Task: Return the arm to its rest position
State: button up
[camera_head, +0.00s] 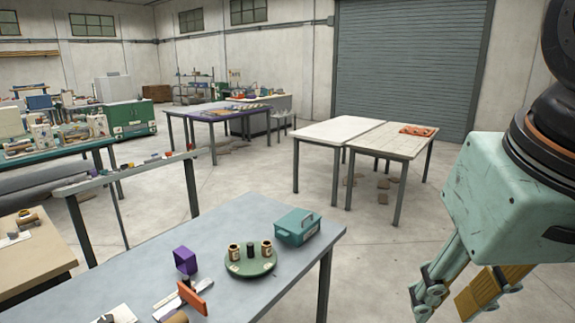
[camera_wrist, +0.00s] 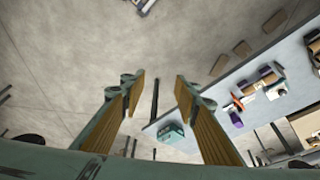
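My gripper (camera_head: 455,290) hangs at the right side of the head view, beyond the right edge of the grey table (camera_head: 150,258) and clear of it. Nothing is between the fingers. The gripper body is pale green and worn, and the fingertips touch nothing.
The grey table holds a teal box (camera_head: 297,227), a round green base (camera_head: 250,265) with small cylinders, a purple block (camera_head: 185,260) and an orange piece (camera_head: 192,298). Two pale tables (camera_head: 325,131) stand behind. Concrete floor (camera_head: 385,250) is open between the tables.

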jog(key=shift+s+d+f, duration=0.1)
jog(key=shift+s+f, duration=0.25)
jog(key=shift+s, duration=0.45)
jog(key=shift+s+f, duration=0.35)
jog(key=shift+s, duration=0.4)
jog(key=shift+s+d+f, duration=0.1)
jog(key=shift+s+f, duration=0.25)
jog(key=shift+s, duration=0.45)
jog(key=shift+o, duration=0.4)
dwell(0.6)
